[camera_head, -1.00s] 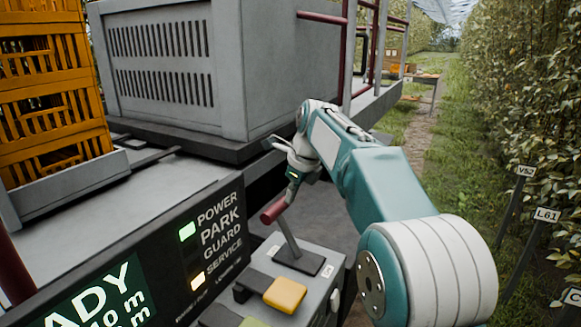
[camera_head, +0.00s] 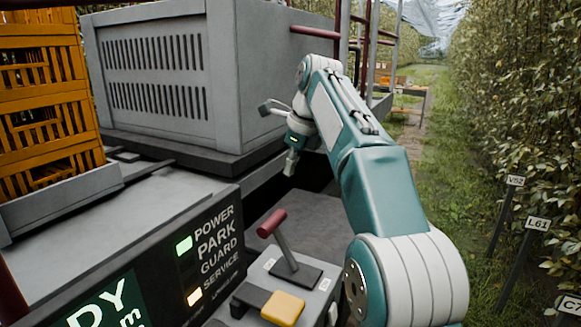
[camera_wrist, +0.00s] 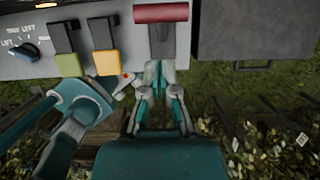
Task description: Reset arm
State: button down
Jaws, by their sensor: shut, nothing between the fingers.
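My arm rises from the lower right of the head view, and my gripper (camera_head: 290,166) hangs at its end, pointing down. It is shut and empty, above and apart from the lever with the red handle (camera_head: 272,224). The lever leans to the upper left on the grey control box. In the wrist view the closed fingers (camera_wrist: 160,68) point toward the lever, whose red handle (camera_wrist: 161,13) lies at the top edge.
A yellow button (camera_head: 283,307) sits on the control box. The display panel (camera_head: 215,245) shows green and yellow lights. A grey slatted bin (camera_head: 160,75) and orange crates (camera_head: 42,110) stand behind. Red rails (camera_head: 340,35) rise behind my arm. A grass lane (camera_head: 435,150) runs right.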

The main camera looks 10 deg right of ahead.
jog(key=s+d+f+n+t+h, duration=0.1)
jog(key=s+d+f+n, duration=0.1)
jog(key=s+n, duration=0.6)
jog(key=s+d+f+n+t+h, duration=0.1)
jog(key=s+d+f+n, duration=0.1)
jog(key=s+n, duration=0.5)
jog(key=s+d+f+n+t, duration=0.1)
jog(key=s+d+f+n, duration=0.1)
jog(key=s+f+n, duration=0.8)
jog(key=s+f, duration=0.4)
jog(key=s, duration=0.3)
jog(key=shift+s+d+f+t+h, duration=0.15)
jog(key=shift+s+d+t+h, duration=0.15)
jog(key=shift+s+h, duration=0.1)
